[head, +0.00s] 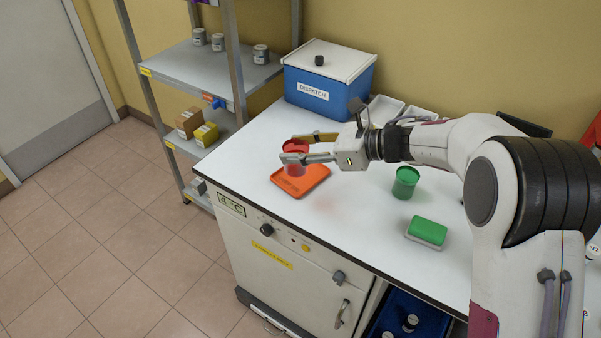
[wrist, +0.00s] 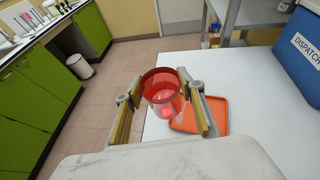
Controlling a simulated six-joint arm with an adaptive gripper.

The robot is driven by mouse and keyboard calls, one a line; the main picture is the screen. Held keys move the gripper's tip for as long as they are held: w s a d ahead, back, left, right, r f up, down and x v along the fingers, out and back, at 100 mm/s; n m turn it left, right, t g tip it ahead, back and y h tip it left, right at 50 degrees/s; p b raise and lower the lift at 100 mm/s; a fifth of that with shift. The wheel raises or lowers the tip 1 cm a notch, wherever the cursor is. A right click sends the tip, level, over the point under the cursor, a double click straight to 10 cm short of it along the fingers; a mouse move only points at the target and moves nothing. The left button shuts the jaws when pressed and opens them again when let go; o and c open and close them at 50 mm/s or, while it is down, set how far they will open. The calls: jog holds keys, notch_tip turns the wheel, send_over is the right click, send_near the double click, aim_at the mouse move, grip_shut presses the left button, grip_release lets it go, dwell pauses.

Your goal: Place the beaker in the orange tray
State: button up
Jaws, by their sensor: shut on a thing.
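A red see-through beaker (head: 295,160) is held between the fingers of my gripper (head: 299,150), over the orange tray (head: 314,184). It also shows in the wrist view (wrist: 161,95), upright between the two fingers of the gripper (wrist: 161,98). The orange tray lies flat on the white worktop and shows in the wrist view (wrist: 212,113) beyond and to the right of the beaker. In the head view the beaker hides part of the tray, and I cannot tell whether its base touches it. A green beaker (head: 405,183) stands apart, to the right on the worktop.
A blue dispatch box (head: 328,90) stands at the back, with white trays (head: 385,108) beside it. A green-topped block (head: 427,232) lies at the front right. A metal shelf (head: 190,62) stands left of the worktop (head: 300,225). The worktop's left edge is close to the orange tray.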

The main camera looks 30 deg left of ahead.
jog(key=a, duration=0.3)
jog(key=shift+w+r+m+t, duration=0.2)
jog(key=shift+m+t, duration=0.1)
jog(key=shift+t, duration=0.1)
jog(key=w+m+t, duration=0.1)
jog(key=w, duration=0.2)
jog(key=shift+w+a+r+m+t, duration=0.1)
jog(key=shift+w+a+m+t, duration=0.05)
jog(key=shift+m+t, duration=0.25)
send_over(296, 183)
notch_tip(296, 183, down, 6)
jog(key=shift+f, duration=0.2)
jog(key=shift+f, duration=1.8)
jog(key=shift+f, duration=0.15)
